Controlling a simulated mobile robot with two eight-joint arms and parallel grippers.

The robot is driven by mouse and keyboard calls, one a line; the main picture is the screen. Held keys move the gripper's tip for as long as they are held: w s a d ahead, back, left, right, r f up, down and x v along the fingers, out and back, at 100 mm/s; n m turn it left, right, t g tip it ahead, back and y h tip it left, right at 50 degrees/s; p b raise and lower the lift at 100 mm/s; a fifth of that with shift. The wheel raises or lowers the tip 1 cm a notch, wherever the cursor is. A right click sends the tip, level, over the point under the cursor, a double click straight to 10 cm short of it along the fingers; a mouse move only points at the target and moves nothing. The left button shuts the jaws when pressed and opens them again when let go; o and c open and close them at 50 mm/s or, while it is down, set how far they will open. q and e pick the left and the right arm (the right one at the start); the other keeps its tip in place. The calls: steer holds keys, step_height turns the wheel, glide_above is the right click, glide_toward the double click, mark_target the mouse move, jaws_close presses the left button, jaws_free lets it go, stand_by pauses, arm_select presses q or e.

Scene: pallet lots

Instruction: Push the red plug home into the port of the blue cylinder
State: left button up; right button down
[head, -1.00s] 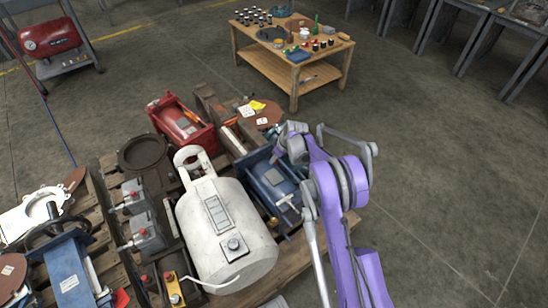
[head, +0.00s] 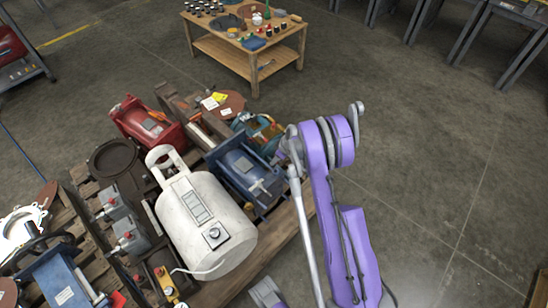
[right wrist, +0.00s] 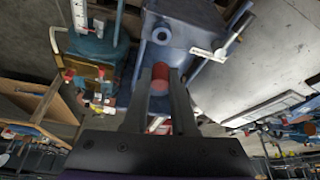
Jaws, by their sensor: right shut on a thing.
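The blue cylinder (head: 240,168) lies on the pallet, right of the white tank, in the head view. In the right wrist view the blue cylinder (right wrist: 190,20) fills the top middle, and its round port (right wrist: 161,35) faces me. My right gripper (head: 284,152) is at the cylinder's right end in the head view, its fingers mostly hidden by my arm. In the right wrist view the right gripper (right wrist: 160,76) is shut on the red plug (right wrist: 160,88). The plug points toward the port; whether its tip touches the port I cannot tell.
A red machine (head: 150,125) and a teal-and-orange unit (head: 262,130) lie behind. Grey boxes with red caps (head: 128,237) are at the left. The floor (head: 430,170) to the right is clear.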

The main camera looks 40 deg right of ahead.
mark_target(274, 172)
steer(key=shift+f, duration=0.1)
steer(key=shift+f+b, duration=1.45)
steer(key=shift+f, duration=1.35)
steer(key=shift+b, duration=0.4)
stand_by(0.4)
steer(key=shift+f+b, duration=0.3)
steer(key=shift+f, duration=0.1)
steer(key=shift+s+a+f+b, duration=0.2)
steer(key=shift+a+f+b, duration=0.1)
steer(key=shift+f+b, duration=0.25)
stand_by(0.4)
steer(key=c, duration=0.8)
jaws_free()
steer(key=shift+o, duration=0.8)
steer(key=shift+r, duration=0.25)
steer(key=p+v, duration=0.3)
steer(key=v, duration=0.8)
steer(key=shift+w+d+r, duration=0.15)
steer(key=shift+d+r, duration=0.1)
steer(key=shift+r, duration=0.05)
